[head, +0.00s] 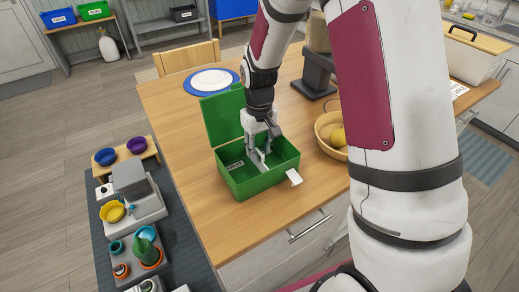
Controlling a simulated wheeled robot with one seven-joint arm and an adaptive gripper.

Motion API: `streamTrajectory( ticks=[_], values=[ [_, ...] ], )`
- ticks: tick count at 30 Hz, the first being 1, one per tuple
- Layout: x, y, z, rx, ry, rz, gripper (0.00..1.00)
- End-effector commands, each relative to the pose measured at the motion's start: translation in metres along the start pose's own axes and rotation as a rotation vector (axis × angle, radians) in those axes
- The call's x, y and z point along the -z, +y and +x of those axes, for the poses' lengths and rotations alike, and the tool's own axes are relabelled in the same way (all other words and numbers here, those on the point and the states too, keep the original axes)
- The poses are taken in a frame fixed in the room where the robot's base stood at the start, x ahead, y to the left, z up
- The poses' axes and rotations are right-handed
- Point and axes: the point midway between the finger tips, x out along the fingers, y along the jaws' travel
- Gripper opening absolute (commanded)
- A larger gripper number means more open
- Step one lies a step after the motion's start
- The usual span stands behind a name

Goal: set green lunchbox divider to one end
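A green lunchbox (247,190) stands on the wooden table with its lid (222,115) raised at the back left. My gripper (263,152) points down into the open box, with its fingers inside near the middle. A pale upright piece, which looks like the divider (258,157), shows between or beside the fingertips. The picture is too small to tell whether the fingers hold it.
A bowl with yellow fruit (333,131) stands right of the box, partly behind my arm. A blue-rimmed white plate (212,81) and a dark grey stand (316,78) are farther back. The tabletop (262,222) is clear in front of the box.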

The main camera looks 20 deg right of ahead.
Motion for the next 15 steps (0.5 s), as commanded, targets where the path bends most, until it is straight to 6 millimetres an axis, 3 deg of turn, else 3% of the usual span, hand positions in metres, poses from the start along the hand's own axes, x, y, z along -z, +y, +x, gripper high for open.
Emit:
streamTrajectory(
  ticks=[11,15],
  values=[
    [0.0000,0.0001,0.0066,0.000,0.001,0.000,0.30],
    [0.0001,0.0001,0.0064,0.000,0.001,0.000,0.03]
  ],
)
